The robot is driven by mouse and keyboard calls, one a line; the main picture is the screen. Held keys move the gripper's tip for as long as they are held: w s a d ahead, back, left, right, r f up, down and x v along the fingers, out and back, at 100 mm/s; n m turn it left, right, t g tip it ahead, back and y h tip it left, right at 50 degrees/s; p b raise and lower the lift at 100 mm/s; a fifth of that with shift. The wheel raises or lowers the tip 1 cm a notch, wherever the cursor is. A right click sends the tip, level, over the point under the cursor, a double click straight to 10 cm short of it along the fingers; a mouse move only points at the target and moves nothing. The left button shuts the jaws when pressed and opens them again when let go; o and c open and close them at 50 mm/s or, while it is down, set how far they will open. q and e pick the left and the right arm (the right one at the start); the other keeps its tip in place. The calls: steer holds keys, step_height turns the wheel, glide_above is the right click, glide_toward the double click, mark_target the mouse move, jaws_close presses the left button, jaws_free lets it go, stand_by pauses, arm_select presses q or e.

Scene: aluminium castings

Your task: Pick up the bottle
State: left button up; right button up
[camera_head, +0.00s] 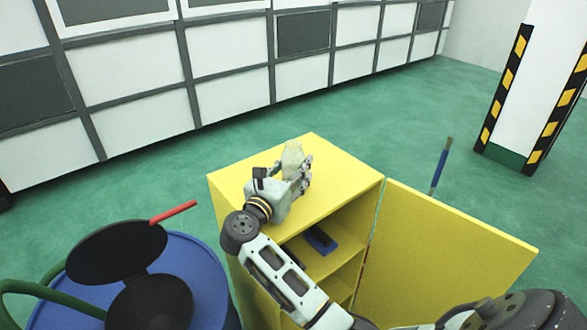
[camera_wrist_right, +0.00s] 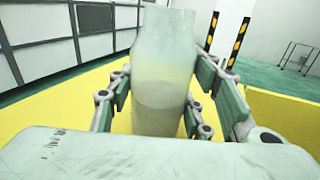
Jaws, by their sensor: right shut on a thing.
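The bottle (camera_wrist_right: 165,75) is pale and translucent, with a darker lower part. It stands upright between the fingers of my right gripper (camera_wrist_right: 165,108) in the wrist view. The fingers are shut on its two sides. In the head view the bottle (camera_head: 292,157) shows at the far side of my right gripper (camera_head: 298,172), over the top of the yellow cabinet (camera_head: 325,165). Whether the bottle's base touches the cabinet top cannot be told. My left gripper is not in view.
The cabinet door (camera_head: 440,240) stands open to the right, with a blue-handled tool (camera_head: 440,165) at its far edge. A blue object (camera_head: 320,238) lies on an inner shelf. A blue drum (camera_head: 200,270) stands at the left. A striped pillar (camera_head: 525,90) is at the back right.

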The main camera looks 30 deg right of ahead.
steer(key=shift+r, duration=0.1)
steer(key=c, duration=0.6)
steer(key=shift+o, duration=0.2)
